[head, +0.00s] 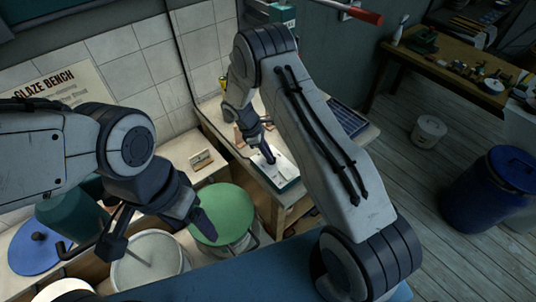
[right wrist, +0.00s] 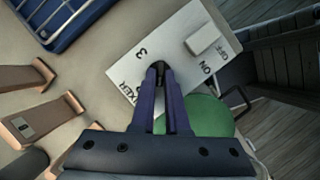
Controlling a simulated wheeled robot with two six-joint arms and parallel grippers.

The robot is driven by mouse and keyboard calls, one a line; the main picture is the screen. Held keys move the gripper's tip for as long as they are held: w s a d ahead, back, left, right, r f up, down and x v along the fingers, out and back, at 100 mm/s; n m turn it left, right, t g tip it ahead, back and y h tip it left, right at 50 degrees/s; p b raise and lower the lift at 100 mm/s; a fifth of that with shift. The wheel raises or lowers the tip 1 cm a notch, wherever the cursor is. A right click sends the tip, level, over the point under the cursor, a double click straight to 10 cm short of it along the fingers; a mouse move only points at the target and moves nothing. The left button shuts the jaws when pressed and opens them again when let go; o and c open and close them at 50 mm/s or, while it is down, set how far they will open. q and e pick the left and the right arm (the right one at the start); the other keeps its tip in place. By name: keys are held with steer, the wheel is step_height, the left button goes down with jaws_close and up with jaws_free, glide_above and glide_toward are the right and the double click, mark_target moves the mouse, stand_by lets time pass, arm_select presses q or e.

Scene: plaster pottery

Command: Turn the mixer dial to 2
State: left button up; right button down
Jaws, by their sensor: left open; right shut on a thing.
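The mixer's white control box (head: 286,172) sits on the bench below my right arm. In the right wrist view its white face (right wrist: 170,45) shows a "3", partly covered lettering, and a pale switch (right wrist: 203,40) between "ON" and "OFF". My right gripper (right wrist: 160,72) is shut on the dark dial (right wrist: 158,65), and the fingers hide most of it. The dial's pointer and the other numbers cannot be read. In the head view my right gripper (head: 269,154) reaches down onto the box. My left gripper (head: 158,236) is open and empty over the buckets at the left.
A green-lidded bucket (head: 222,212) and an open pale bucket (head: 148,262) stand below my left gripper. A blue lid (head: 38,250) lies at the far left. A blue rack (head: 346,120) is behind the box. Brown tools (right wrist: 50,120) lie near my right gripper.

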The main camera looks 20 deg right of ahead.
steer(key=shift+w+f+m+g+b, duration=0.2)
steer(key=shift+m+g+b, duration=0.1)
steer(key=shift+m+b, duration=0.65)
steer(key=m+y+b, duration=0.1)
steer(key=m, duration=0.2)
steer(key=shift+d+g+b, duration=0.15)
steer(key=shift+g+b, duration=0.15)
steer(key=shift+g, duration=0.1)
steer(key=shift+w+d+r+m+g+y+b, duration=0.1)
steer(key=shift+m+g+y+b, duration=0.35)
steer(key=shift+m, duration=0.65)
steer(key=shift+w+d+r+m+g+y+b, duration=0.2)
steer(key=shift+m+b, duration=0.35)
steer(key=shift+m, duration=0.5)
steer(key=shift+s+a, duration=0.1)
steer(key=shift+s, duration=0.1)
steer(key=c, duration=0.9)
jaws_free()
steer(key=shift+f, duration=0.1)
